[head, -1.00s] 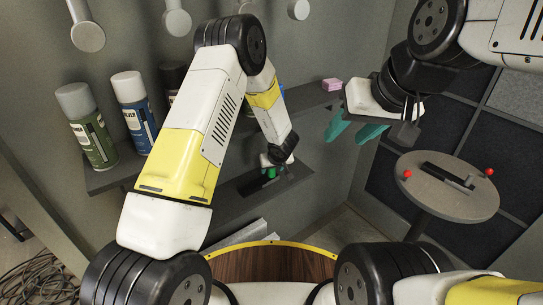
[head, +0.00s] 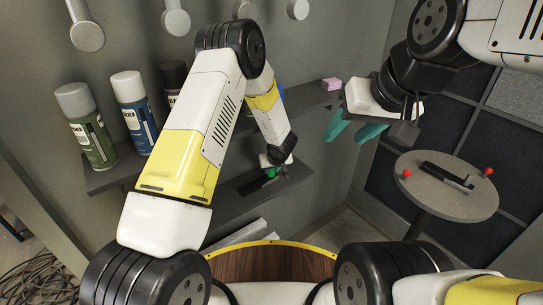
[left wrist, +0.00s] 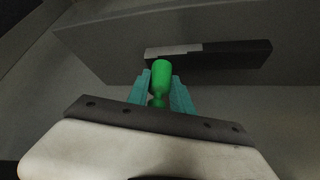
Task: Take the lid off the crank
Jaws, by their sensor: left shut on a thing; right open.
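My left gripper (head: 270,172) reaches down over the lower shelf. In the left wrist view, its teal fingers (left wrist: 160,92) are shut on a green rounded piece (left wrist: 161,78) with a narrower neck. Behind that piece lies a dark bar with a light grey end (left wrist: 235,53); the bar also shows beside my gripper on the lower shelf (head: 222,205). I cannot tell whether the green piece touches the bar, nor which part is the lid. My right gripper (head: 355,132) is open and empty, in the air at the upper right.
Spray cans, one green (head: 92,130) and one blue (head: 137,115), stand on the upper shelf (head: 112,178), with a pink block (head: 331,84) at its right end. A round table (head: 440,200) at right carries a black bar (head: 446,174) and red knobs (head: 407,173).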

